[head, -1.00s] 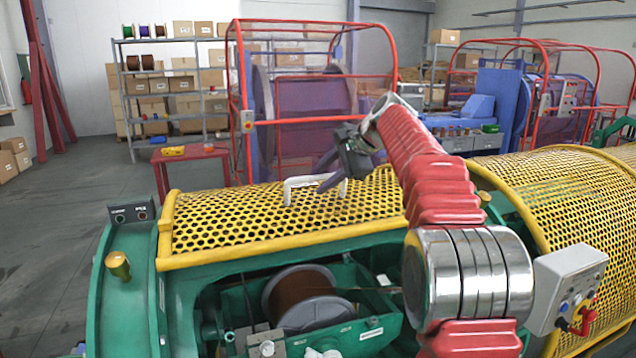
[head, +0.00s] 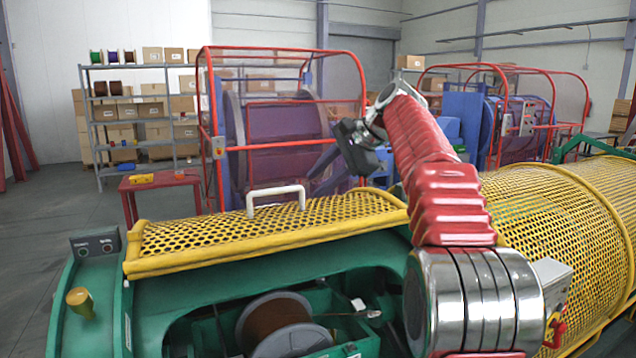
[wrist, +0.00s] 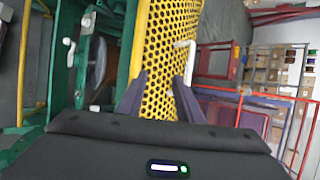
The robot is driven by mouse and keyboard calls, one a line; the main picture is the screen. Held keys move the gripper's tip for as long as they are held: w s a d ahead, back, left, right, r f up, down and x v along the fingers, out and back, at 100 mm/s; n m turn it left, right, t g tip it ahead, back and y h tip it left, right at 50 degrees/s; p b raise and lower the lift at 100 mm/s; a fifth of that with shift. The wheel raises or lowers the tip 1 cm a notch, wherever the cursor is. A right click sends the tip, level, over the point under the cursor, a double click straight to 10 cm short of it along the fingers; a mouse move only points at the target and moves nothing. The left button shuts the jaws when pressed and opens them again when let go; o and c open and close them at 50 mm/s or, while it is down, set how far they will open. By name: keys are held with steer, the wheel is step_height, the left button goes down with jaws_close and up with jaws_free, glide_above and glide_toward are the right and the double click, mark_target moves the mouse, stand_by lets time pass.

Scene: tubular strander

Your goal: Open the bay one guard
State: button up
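The bay one guard (head: 190,238) is a yellow perforated cover with a white bar handle (head: 275,199) standing up from it. Its front edge sits above the green bay, and the copper-coloured spool (head: 275,322) shows below that edge. My gripper (head: 325,165) is above and to the right of the handle in the head view, apart from it. In the wrist view my gripper's two fingers (wrist: 160,82) are spread with nothing between them. The handle (wrist: 186,60) lies beyond the fingertips, nearer the right one, and the guard mesh (wrist: 160,45) fills the gap.
A second yellow mesh cover (head: 560,220) stands at the right, with a grey control box (head: 552,282) before it. A red-framed cage (head: 285,130) and a red table (head: 160,185) stand behind. A brass knob (head: 80,302) and button box (head: 95,243) are at left.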

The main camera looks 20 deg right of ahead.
steer(key=shift+c, duration=0.4)
steer(key=shift+s+a, duration=0.15)
steer(key=c, duration=0.3)
steer(key=s+a+n, duration=0.1)
steer(key=s, duration=0.1)
steer(key=s+a+f+n+h, duration=0.1)
steer(key=s+a, duration=0.1)
steer(key=s, duration=0.1)
steer(key=s+a+f+n, duration=0.1)
steer(key=s, duration=0.2)
steer(key=shift+s+a+h, duration=0.15)
steer(key=shift+s+h, duration=0.05)
steer(key=shift+h, duration=0.2)
jaws_close()
steer(key=s+a+f+n+h, duration=0.1)
steer(key=s+f+n, duration=0.5)
steer(key=s+f, duration=0.6)
steer(key=s+a+f+n+g+h, duration=0.1)
steer(key=s+f+n, duration=0.4)
steer(key=s+f, duration=0.7)
steer(key=s+a+h, duration=0.1)
steer(key=s+h, duration=0.1)
steer(key=s, duration=0.5)
steer(key=shift+s+a+n, duration=0.2)
steer(key=shift+s+n, duration=0.2)
steer(key=shift+a, duration=0.1)
